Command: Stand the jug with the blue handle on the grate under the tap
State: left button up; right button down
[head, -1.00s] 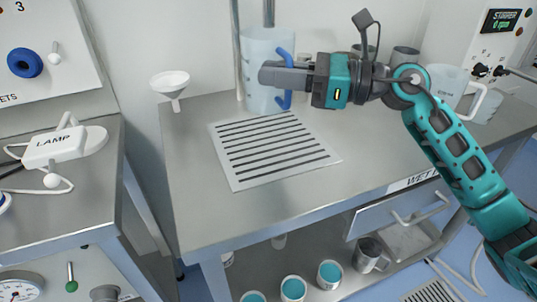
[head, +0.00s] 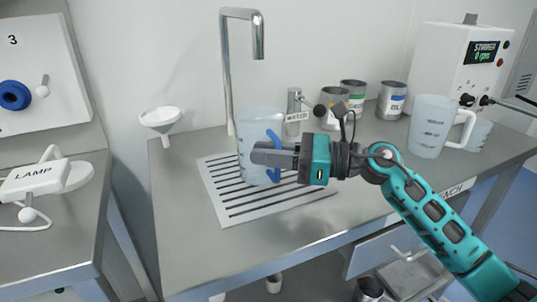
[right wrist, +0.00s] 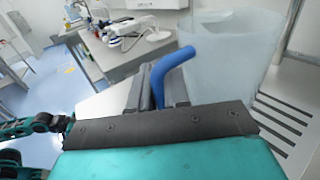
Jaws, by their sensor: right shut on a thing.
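The translucent jug (head: 257,122) with the blue handle (head: 274,145) is upright over the grate (head: 222,205) in the head view. The tap (head: 258,42) has its spout above the jug's mouth. My right gripper (head: 262,156) is shut on the blue handle, from the jug's right side. In the right wrist view the handle (right wrist: 172,75) rises between the fingers, with the jug body (right wrist: 235,55) beside it. The jug's base appears close to the slats, but I cannot tell whether it touches. My left gripper is not in view.
A water valve (head: 294,112) and several cans, one of them grey (head: 391,100), stand behind and right. Another clear jug (head: 430,125) is farther right. A white funnel (head: 161,118) is at the back left. The bench front (head: 195,250) is clear.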

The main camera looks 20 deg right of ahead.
jog(key=shift+f, duration=0.15)
jog(key=c, duration=1.1)
grip_release()
jog(key=b+v, duration=0.2)
jog(key=v, duration=1)
